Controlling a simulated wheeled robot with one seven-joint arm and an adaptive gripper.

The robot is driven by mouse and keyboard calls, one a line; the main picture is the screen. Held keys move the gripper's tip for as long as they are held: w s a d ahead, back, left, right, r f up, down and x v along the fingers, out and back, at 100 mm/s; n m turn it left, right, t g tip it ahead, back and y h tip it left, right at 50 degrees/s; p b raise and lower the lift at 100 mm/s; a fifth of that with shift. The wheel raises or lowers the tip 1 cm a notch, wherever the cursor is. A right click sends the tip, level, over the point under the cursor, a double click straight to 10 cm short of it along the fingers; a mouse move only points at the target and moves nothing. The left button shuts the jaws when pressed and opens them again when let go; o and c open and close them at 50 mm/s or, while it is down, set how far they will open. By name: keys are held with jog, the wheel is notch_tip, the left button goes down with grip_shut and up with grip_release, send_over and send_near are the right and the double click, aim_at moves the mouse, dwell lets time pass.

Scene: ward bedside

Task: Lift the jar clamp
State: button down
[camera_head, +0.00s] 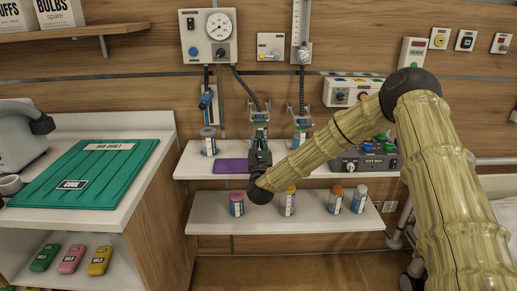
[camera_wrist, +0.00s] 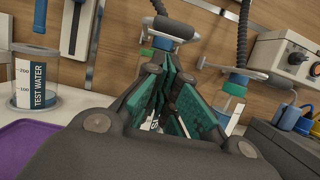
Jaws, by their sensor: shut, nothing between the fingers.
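Two grey jar clamps hang at the wall, each below a dark hose. The left clamp (camera_head: 259,106) is just above my gripper (camera_head: 260,138), and the right clamp (camera_head: 300,112) is beside it. In the wrist view, the left clamp (camera_wrist: 172,28) is just beyond the fingertips, and the right clamp (camera_wrist: 264,78) sits over a jar with a teal lid (camera_wrist: 236,87). My gripper (camera_wrist: 160,76) points at the left clamp with its teal-padded fingers together and empty. The fingers hide most of what is below the left clamp. I cannot tell whether they touch it.
A test water jar (camera_wrist: 36,80) and a purple mat (camera_head: 230,166) are left of my gripper. Bottles stand on the lower shelf (camera_head: 330,222). A control box (camera_head: 366,160) bounds the right side. Gauges hang on the wall above.

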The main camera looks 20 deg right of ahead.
jog(key=shift+w+d+r, duration=0.1)
jog(key=shift+w+r, duration=0.15)
jog(key=shift+r, duration=0.25)
jog(key=shift+w+d+r, duration=0.1)
jog(key=shift+w+r, duration=0.1)
jog(key=shift+r, duration=0.25)
jog(key=shift+a+r, duration=0.15)
jog(key=shift+a, duration=0.05)
jog(key=shift+s+d+r+g+p, duration=0.2)
jog(key=shift+r+g+p, duration=0.1)
jog(key=shift+r+p, duration=0.25)
